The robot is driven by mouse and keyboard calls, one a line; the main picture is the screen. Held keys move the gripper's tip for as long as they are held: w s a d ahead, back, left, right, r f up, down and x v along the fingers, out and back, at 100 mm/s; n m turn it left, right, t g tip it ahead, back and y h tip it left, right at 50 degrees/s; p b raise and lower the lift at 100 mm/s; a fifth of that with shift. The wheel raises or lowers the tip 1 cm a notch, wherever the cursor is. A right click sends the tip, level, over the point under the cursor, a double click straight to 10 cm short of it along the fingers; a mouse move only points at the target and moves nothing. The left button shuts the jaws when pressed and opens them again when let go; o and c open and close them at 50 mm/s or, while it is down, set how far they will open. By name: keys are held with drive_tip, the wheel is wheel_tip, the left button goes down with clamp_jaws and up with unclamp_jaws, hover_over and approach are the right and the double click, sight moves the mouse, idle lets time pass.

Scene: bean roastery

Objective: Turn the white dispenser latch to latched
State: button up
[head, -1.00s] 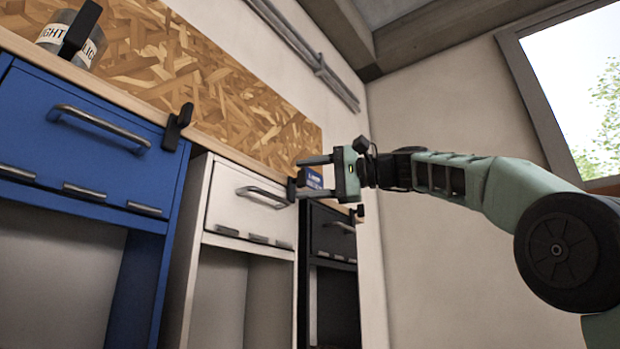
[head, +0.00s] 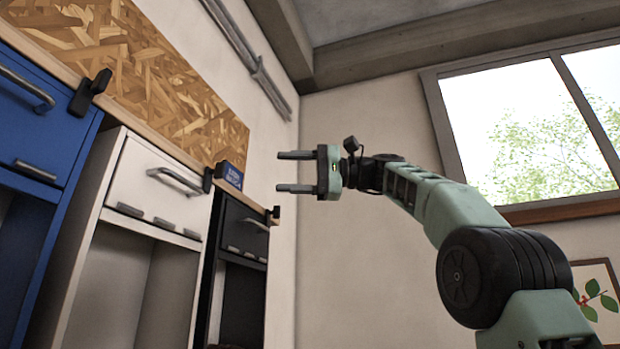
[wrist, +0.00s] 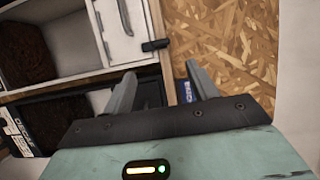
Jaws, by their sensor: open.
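The white dispenser (head: 150,182) has a closed white front with a grey bar handle. Its black latch (head: 208,180) sits at the right top edge of that front, by the counter edge. The latch also shows in the wrist view (wrist: 155,45) as a short dark bar beside the white door, beyond my fingers. I cannot tell for sure whether it is turned to latched. My gripper (head: 282,171) is open and empty, to the right of the latch and apart from it. Its two fingers also show in the wrist view (wrist: 161,72).
A blue dispenser (head: 40,110) with its own black latch (head: 90,92) stands left. A black dispenser (head: 243,228) with a latch (head: 273,216) stands right. A small blue box (head: 231,174) sits on the counter. Open air surrounds my gripper before the plain wall.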

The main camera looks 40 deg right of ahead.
drive_tip(key=shift+v, duration=2.1)
